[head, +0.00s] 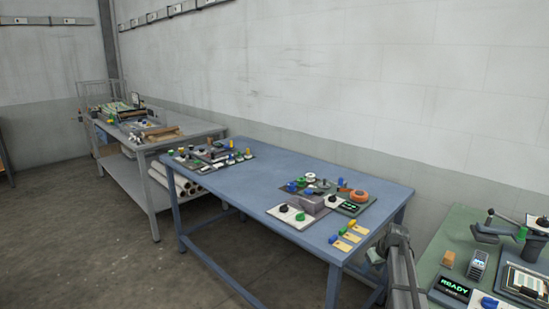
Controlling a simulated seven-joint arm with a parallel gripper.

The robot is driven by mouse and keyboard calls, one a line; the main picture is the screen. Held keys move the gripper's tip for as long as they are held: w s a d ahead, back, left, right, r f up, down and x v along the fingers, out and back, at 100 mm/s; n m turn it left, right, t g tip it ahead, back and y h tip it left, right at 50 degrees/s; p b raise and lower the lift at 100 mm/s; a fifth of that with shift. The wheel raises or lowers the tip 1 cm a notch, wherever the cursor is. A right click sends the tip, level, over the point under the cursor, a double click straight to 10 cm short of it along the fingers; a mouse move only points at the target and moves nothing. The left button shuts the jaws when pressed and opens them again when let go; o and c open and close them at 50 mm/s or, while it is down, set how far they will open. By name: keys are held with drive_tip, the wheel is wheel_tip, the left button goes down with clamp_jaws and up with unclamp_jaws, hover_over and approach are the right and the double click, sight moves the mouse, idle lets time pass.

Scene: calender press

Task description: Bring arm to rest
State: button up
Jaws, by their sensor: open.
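My gripper does not show in the head view, so I cannot see its jaws or what is near them. A blue table (240,185) stands in the middle of the view. A green-topped bench (440,245) is at the lower right, cut off by the frame edge. On it are a dark lever device (492,230) with a green part, and a small display (453,288) reading "READY".
The blue table carries a left panel (212,156) and a right panel (318,203) with colored knobs, plus yellow tags (350,237). A grey metal structure (398,262) stands between table and bench. A grey cart (160,140) is at back left. Floor (90,240) at left is clear.

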drive_tip(key=s+a+f+m+g, duration=0.15)
drive_tip(key=s+a+f, duration=0.25)
drive_tip(key=s+f, duration=0.45)
drive_tip(key=s+a+f+g, duration=0.2)
drive_tip(key=s+a+f, duration=0.3)
drive_tip(key=s+f, duration=0.3)
drive_tip(key=s+a+f+g, duration=0.2)
drive_tip(key=s+a+f, duration=0.2)
drive_tip(key=s+f, duration=0.45)
drive_tip(key=s+a+f+g, duration=0.1)
drive_tip(key=s+f, duration=0.3)
drive_tip(key=s, duration=0.6)
drive_tip(key=s+a+f+m+g+h, duration=0.1)
drive_tip(key=s+a+f+g, duration=0.1)
drive_tip(key=s, duration=0.8)
drive_tip(key=s+a+f+g, duration=0.2)
drive_tip(key=s+f, duration=0.4)
drive_tip(key=s, duration=0.4)
drive_tip(key=shift+s+a, duration=0.4)
drive_tip(key=shift+a, duration=0.4)
